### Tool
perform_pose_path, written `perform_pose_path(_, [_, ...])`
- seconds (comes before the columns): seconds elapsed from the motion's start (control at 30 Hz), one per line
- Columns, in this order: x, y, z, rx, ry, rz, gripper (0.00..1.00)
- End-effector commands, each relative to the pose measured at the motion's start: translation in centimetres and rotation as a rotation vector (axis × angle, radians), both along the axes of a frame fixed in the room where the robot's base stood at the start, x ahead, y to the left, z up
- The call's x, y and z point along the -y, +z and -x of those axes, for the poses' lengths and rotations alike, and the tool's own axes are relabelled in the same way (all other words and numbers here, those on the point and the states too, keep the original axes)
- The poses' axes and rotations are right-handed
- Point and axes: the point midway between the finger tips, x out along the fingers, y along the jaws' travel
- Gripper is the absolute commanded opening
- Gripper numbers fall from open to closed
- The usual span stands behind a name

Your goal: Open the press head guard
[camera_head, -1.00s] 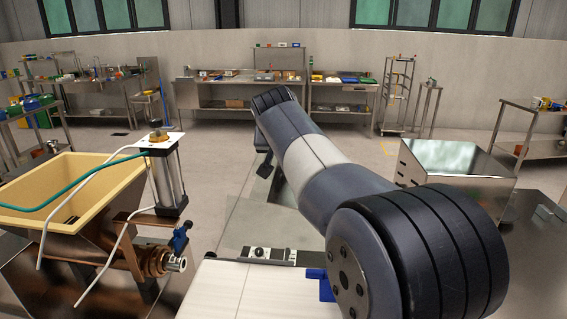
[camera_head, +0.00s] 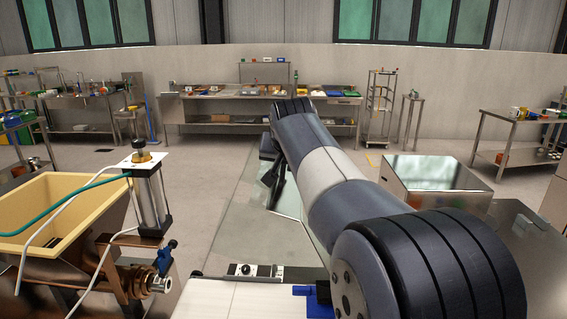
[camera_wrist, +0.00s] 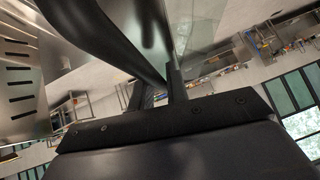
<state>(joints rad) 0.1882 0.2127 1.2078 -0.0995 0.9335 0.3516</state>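A clear panel (camera_head: 289,198) with a dark edge, likely the press head guard, stands tilted beyond my arm in the head view. Its lower part is cut off from sight by my arm. My gripper (camera_head: 270,178) is dark and small at the arm's far end, close to the panel's left edge. In the wrist view, my gripper (camera_wrist: 157,92) shows dark finger parts beside a long dark curved bar and a see-through sheet (camera_wrist: 198,25). Whether the fingers touch or hold the bar is not clear.
A dough hopper (camera_head: 30,188) with a metal cylinder (camera_head: 150,200) and hoses stands at left. A slotted steel box (camera_head: 436,172) is right of my arm; its slots show in the wrist view (camera_wrist: 20,75). A steel bench (camera_head: 225,97) lines the back wall. Floor between is open.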

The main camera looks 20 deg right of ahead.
Motion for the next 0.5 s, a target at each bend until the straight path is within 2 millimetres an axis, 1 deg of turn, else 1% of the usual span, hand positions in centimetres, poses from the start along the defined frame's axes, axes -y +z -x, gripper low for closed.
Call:
perform_pose_path(0.03, [0.01, 0.0, -0.01, 0.0, 0.0, 0.0, 0.2])
perform_pose_path(0.2, [-0.01, 0.08, -0.03, 0.002, 0.0, 0.0, 0.33])
perform_pose_path(0.5, [-0.14, 0.48, 0.27, 0.005, 0.001, 0.001, 0.33])
